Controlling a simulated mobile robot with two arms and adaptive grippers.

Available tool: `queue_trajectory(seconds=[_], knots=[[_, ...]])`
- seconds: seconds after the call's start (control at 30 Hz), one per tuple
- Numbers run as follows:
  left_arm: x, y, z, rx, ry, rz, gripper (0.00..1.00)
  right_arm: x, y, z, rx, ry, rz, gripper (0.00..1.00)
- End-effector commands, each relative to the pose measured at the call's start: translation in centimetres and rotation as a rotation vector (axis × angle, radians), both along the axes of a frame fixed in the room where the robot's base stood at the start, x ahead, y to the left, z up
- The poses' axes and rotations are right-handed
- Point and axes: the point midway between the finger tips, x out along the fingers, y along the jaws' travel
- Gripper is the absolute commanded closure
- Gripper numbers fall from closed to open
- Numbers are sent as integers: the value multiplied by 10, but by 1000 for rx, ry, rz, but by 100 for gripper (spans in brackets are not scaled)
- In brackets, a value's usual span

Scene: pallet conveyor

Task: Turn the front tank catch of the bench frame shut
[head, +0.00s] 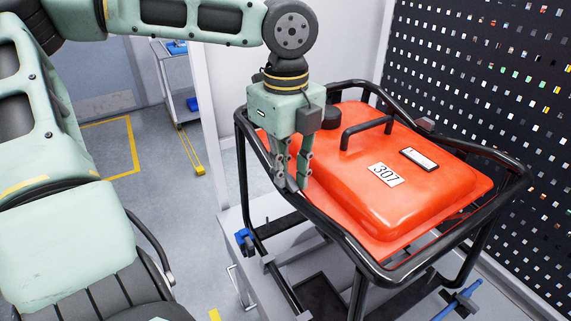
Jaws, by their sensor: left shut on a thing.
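The red tank (400,205), with a "307" label, a black handle and a dark cap, lies inside the black tubular bench frame (345,236). My left gripper (291,187) comes down from above at the frame's near-left rail, beside the tank's edge. Its fingers are closed together on a small part at the rail, which looks to be the front tank catch. The fingers hide most of that catch, so its angle cannot be told. My right gripper is not in view.
A black perforated panel (490,80) with small coloured bits stands behind the frame. A blue clamp (243,237) and a blue-handled rod (460,301) are low on the bench. A grey cart (178,85) stands at the back left. Open floor lies left of the bench.

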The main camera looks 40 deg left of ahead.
Motion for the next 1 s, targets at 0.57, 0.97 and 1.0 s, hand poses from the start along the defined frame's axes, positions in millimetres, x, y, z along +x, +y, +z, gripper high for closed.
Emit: queue_trajectory(seconds=[0.57,0.97,1.0], knots=[[0,0,0,-1,1,97,79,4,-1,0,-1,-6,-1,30],[0,0,1,0,0,96,70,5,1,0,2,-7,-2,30],[0,0,2,0,0,96,70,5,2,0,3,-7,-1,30]])
